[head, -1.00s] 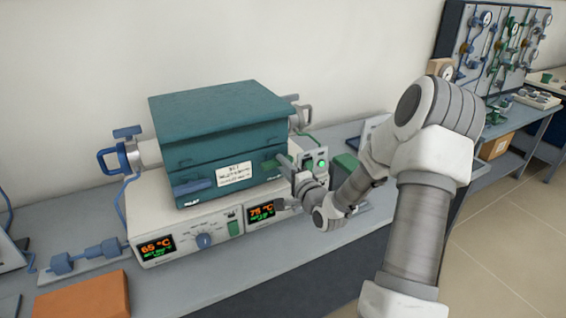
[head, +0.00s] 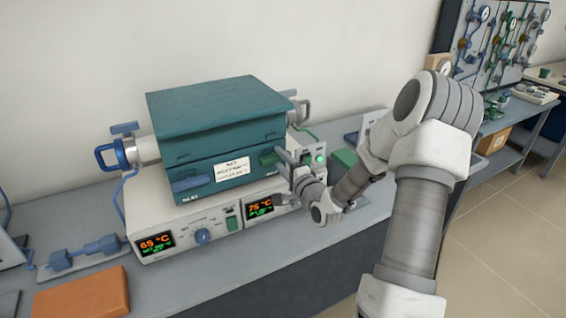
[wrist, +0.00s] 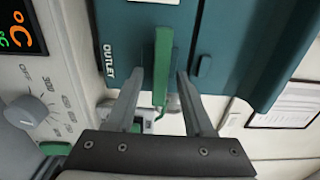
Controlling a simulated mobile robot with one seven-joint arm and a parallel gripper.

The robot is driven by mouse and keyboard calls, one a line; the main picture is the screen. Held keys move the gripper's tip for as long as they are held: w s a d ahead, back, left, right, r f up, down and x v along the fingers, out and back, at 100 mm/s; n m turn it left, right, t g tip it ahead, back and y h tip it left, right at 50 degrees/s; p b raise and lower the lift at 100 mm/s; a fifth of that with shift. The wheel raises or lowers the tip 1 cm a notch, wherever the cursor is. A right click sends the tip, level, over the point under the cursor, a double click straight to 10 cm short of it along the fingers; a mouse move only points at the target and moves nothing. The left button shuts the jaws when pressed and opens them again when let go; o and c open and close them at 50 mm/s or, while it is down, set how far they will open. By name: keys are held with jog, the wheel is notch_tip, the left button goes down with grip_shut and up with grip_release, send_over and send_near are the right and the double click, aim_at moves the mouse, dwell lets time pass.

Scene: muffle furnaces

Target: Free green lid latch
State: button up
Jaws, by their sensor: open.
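The teal furnace box (head: 215,110) sits on a white control unit, with its lid closed on top. The green lid latch (head: 270,157) is on the right part of its front face. My gripper (wrist: 158,88) is open, with one finger on each side of the latch; a gap shows on both sides. In the head view my gripper (head: 284,162) is at the front right corner of the box, partly hidden by its own wrist.
A blue latch (head: 188,184) is on the left of the same face. A blue pipe handle (head: 107,158) juts out at left. An orange block (head: 82,294) lies on the bench.

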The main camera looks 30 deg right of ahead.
jog(key=s+p, duration=0.4)
jog(key=s, duration=1.3)
jog(key=shift+s+d, duration=0.2)
jog(key=shift+d, duration=0.15)
